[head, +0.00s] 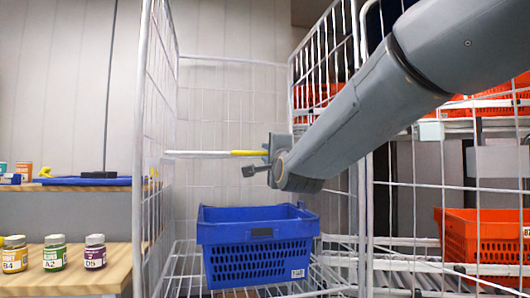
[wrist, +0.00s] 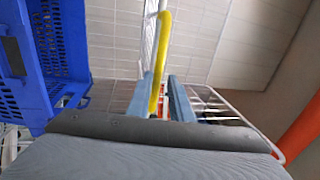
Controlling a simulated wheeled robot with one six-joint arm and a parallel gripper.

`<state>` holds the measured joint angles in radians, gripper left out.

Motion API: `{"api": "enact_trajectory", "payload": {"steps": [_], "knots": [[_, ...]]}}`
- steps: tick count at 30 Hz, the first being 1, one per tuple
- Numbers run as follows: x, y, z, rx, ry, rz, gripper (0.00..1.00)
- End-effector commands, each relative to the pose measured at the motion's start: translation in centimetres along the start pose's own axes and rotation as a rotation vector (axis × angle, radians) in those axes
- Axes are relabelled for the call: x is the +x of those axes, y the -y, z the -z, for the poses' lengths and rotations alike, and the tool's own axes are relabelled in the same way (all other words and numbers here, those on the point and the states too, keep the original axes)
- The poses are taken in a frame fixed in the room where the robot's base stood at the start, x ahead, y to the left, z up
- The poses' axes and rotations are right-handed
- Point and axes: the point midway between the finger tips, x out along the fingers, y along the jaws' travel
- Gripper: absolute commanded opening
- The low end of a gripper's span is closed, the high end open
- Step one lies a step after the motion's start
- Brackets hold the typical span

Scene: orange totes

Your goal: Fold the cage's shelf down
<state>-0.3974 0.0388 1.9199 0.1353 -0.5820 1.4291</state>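The white wire cage (head: 157,110) stands in the middle of the head view. A thin white bar (head: 198,154) with a yellow section (head: 248,153) runs roughly level across it; this looks like the shelf seen nearly edge-on, and its mesh is hard to make out. My gripper (head: 266,155) is at the yellow section's right end. In the wrist view the yellow section (wrist: 163,60) passes between the two blue-grey fingers of my gripper (wrist: 162,95). The bar lies close to the left finger, with a gap to the right one. Whether it touches is unclear.
A blue crate (head: 255,236) sits on the cage floor below my gripper; its side shows at left in the wrist view (wrist: 55,55). Jars (head: 53,253) stand on a wooden step at left. Orange totes (head: 485,236) are on racks at right, behind wire mesh.

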Motion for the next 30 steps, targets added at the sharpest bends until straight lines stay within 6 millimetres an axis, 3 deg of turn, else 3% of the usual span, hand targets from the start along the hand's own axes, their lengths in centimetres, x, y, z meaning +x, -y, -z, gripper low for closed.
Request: {"api": "enact_trajectory", "payload": {"steps": [3,9,26,30], "knots": [[-2.1,0.2,-0.1,0.0,0.001,0.002,0.18],[-4.3,0.1,-0.1,0.0,0.002,0.001,0.18],[-4.8,-0.1,-0.2,-0.002,0.002,-0.002,0.18],[-5.4,-2.5,-1.3,-0.056,0.027,-0.069,0.18]]}}
